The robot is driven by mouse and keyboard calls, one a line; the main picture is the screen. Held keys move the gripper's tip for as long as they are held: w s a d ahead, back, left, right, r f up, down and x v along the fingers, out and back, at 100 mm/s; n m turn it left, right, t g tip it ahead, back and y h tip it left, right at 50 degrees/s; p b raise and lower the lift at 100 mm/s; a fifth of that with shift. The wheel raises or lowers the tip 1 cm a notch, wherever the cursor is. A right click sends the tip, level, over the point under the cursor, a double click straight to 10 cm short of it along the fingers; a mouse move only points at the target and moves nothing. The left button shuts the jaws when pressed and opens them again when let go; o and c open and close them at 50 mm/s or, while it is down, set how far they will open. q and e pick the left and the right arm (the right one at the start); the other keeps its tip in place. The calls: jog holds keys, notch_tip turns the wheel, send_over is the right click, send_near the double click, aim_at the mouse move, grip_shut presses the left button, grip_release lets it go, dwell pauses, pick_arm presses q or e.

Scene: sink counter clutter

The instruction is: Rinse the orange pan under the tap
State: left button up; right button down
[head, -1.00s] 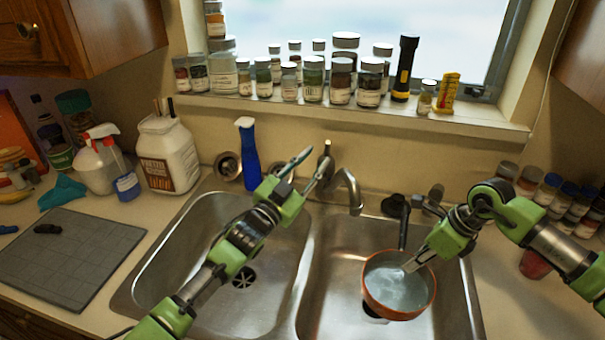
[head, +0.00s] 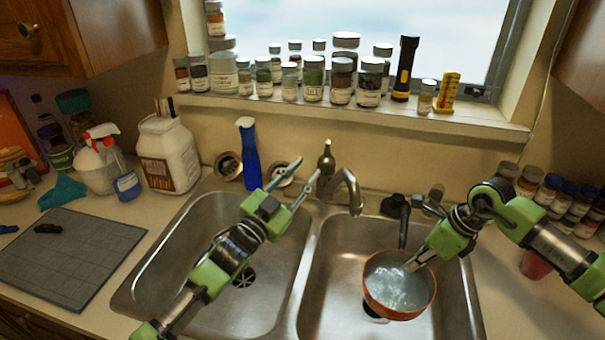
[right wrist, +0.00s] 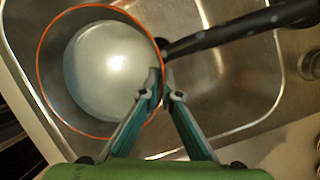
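The orange pan (head: 399,286) is held level over the right basin, with cloudy, light-reflecting water inside and its black handle (head: 404,228) pointing to the back. My right gripper (head: 411,266) is shut on the pan's rim near the handle; the right wrist view shows one finger inside the wall of the pan (right wrist: 62,100) and one outside. The tap (head: 348,186) stands behind the divider, its spout end behind and left of the pan. I see no clear stream from it. My left gripper (head: 309,166) is open and empty, just left of the tap's lever (head: 326,158).
The left basin (head: 195,255) is empty beneath my left arm. Jars and a flashlight (head: 405,68) line the sill. Several lidded jars (head: 553,192) crowd the right counter. A grey board (head: 70,258) lies on the left.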

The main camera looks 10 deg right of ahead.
aim_at(426, 267)
jog(key=shift+r, duration=0.1)
jog(key=shift+s+p+v, duration=0.2)
jog(key=shift+p+v, duration=0.35)
jog(key=shift+v, duration=0.5)
jog(key=shift+s+d+r+p, duration=0.2)
jog(key=shift+s+r, duration=0.25)
jog(key=shift+r, duration=0.3)
jog(key=shift+s+d+r+p, duration=0.1)
jog(key=shift+s+r+p, duration=0.3)
jog(key=shift+r, duration=0.3)
